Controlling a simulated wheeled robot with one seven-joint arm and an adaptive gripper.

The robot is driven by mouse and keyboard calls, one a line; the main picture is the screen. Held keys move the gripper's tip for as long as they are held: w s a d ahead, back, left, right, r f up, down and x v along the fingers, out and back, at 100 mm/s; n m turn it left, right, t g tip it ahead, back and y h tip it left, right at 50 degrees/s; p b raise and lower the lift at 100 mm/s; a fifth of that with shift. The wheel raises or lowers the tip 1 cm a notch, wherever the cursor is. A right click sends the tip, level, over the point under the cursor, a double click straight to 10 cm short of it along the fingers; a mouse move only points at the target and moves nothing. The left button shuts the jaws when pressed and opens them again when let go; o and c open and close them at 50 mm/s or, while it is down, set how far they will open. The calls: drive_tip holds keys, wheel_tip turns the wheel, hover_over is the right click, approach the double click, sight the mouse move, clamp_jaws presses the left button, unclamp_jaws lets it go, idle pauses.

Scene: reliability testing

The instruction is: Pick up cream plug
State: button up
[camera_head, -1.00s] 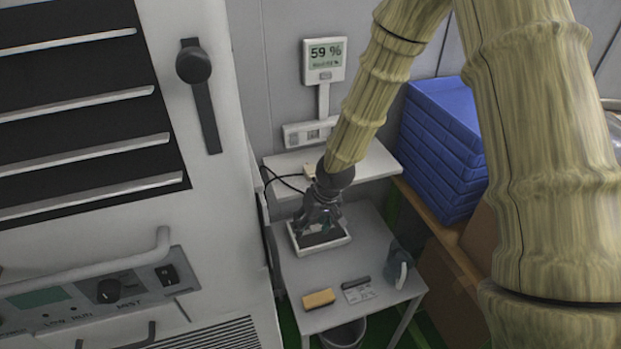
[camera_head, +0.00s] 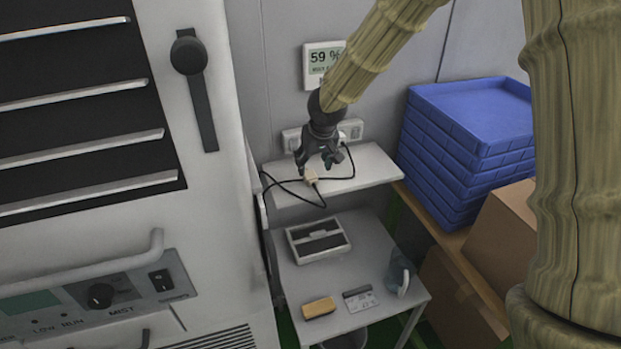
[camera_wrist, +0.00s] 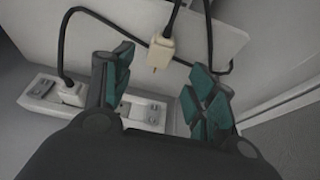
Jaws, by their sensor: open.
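The cream plug (camera_head: 311,177) lies on the small wall shelf (camera_head: 366,172) in the head view, with a black cord running from it. In the wrist view the cream plug (camera_wrist: 161,52) shows between and beyond the two fingers, its prongs pointing toward me. My gripper (camera_head: 322,168) is open and empty, just above the shelf by the plug. In the wrist view my gripper (camera_wrist: 155,85) has its teal-padded fingers apart on either side of the plug, not touching it.
A socket strip (camera_wrist: 140,110) with another white plug (camera_wrist: 70,93) is on the wall behind the shelf. Below stands a table with a black-and-white tray (camera_head: 318,238), a tan sponge (camera_head: 319,307) and a grey-blue jug (camera_head: 400,272). Blue crates (camera_head: 465,150) are stacked at right.

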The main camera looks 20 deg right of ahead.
sight(310, 174)
drive_tip(key=shift+p+x, duration=0.85)
drive_tip(key=shift+x, duration=2.4)
drive_tip(key=shift+c, duration=0.2)
drive_tip(key=c, duration=1.1)
drive_tip(key=shift+o, duration=0.2)
drive_tip(key=shift+r, duration=0.1)
drive_tip(key=shift+r, duration=0.5)
drive_tip(key=shift+b+v, duration=0.75)
drive_tip(key=shift+v, duration=0.5)
drive_tip(key=s+r+b, duration=0.1)
drive_tip(key=s+b, duration=0.3)
drive_tip(key=s, duration=1.1)
drive_tip(key=shift+d+r, duration=0.3)
